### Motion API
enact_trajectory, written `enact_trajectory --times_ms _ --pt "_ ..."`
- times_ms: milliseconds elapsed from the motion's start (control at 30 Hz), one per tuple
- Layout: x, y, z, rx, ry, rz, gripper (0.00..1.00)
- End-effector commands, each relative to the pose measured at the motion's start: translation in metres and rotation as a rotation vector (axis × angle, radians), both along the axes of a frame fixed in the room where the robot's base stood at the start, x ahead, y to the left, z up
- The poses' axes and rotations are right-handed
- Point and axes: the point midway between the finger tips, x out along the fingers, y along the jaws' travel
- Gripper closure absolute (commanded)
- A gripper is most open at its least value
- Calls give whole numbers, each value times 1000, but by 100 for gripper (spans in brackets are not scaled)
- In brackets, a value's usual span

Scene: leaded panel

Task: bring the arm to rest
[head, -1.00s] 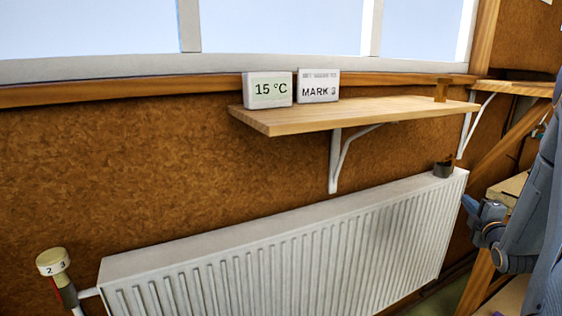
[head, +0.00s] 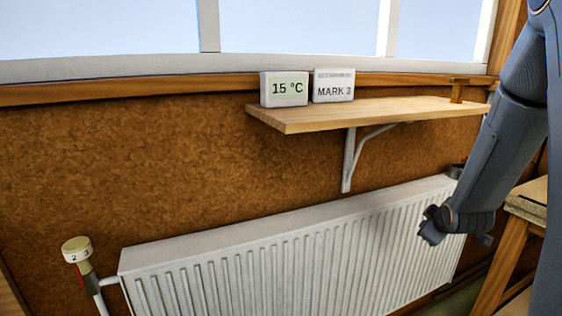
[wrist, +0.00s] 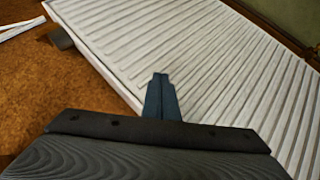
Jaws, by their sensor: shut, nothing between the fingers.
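My arm (head: 498,150) hangs down at the right of the head view, in front of the right part of the radiator. Its lower end is bent near the radiator's face; the fingertips cannot be made out there. In the wrist view my gripper (wrist: 160,95) is shut, its dark blue fingers together and empty. The fingers point toward the white ribbed radiator (wrist: 215,55), which fills much of that view. Whether they touch it cannot be told, but they look apart from it.
The radiator (head: 290,265) runs along the brown wall, with a valve knob (head: 77,250) at its left. Above is a wooden shelf (head: 380,113) bearing a 15 °C display (head: 284,89) and a MARK 3 display (head: 333,86). A wooden bench (head: 525,205) stands at the right.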

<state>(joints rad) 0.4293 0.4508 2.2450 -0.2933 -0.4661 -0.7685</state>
Motion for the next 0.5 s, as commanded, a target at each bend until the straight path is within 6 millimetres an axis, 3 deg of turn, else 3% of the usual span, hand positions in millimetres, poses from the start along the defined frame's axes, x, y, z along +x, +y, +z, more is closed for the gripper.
enact_trajectory --times_ms 33,200,333,500 --pt "-14 32 0 71 58 -31 100" --pt "-92 119 -12 306 299 -215 100" --pt "-160 173 -15 425 472 -362 100" --pt "-232 217 -13 501 637 -518 100"
